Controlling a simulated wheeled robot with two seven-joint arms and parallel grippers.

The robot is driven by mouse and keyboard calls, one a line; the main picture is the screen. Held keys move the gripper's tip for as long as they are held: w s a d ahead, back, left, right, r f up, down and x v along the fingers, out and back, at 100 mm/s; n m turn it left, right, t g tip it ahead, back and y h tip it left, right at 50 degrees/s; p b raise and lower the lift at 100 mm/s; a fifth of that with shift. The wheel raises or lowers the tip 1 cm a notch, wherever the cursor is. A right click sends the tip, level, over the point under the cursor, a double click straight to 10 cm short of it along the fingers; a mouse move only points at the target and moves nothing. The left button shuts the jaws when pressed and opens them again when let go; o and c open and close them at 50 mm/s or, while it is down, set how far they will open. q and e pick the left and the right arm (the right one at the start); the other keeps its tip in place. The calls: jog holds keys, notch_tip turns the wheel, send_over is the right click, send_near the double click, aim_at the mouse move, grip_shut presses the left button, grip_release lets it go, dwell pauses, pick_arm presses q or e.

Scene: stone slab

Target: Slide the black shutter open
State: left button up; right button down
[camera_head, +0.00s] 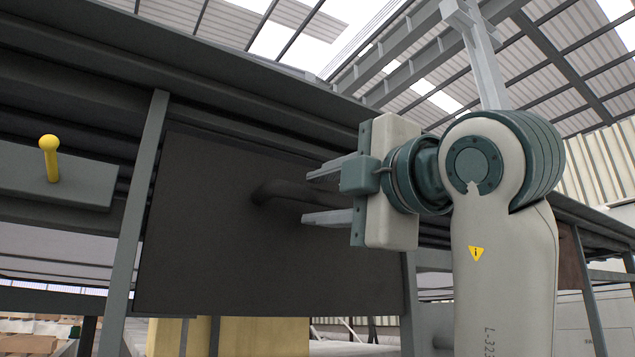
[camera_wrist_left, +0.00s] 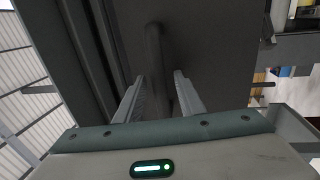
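The black shutter (camera_head: 200,235) is a flat dark panel in the middle of the head view, set in a grey metal frame. Its dark bar handle (camera_head: 280,190) stands out from the panel's face. My left gripper (camera_head: 324,194) is in front of the shutter, to the right of the handle, with its two fingers apart. In the left wrist view, the handle (camera_wrist_left: 154,48) runs between the open fingers (camera_wrist_left: 158,95), with visible gaps on both sides. The shutter (camera_wrist_left: 215,50) fills the area behind. My right gripper is in neither view.
A grey upright post (camera_head: 136,220) stands along the shutter's left edge. A yellow knob (camera_head: 49,158) sticks out from a grey plate farther left. A long dark beam (camera_head: 200,60) runs above the shutter. Yellow boards (camera_head: 245,337) show below it.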

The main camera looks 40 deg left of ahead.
aim_at(302, 169)
pick_arm(q)
jog(key=shift+w+a+r, duration=0.15)
jog(key=shift+w+a, duration=0.05)
jog(key=shift+a, duration=0.2)
grip_shut()
notch_tip(302, 169, up, 4)
jog(key=shift+r+p, duration=0.15)
jog(key=shift+p, duration=1.05)
jog(key=shift+s+r, duration=0.1)
jog(key=shift+r, duration=0.25)
grip_release()
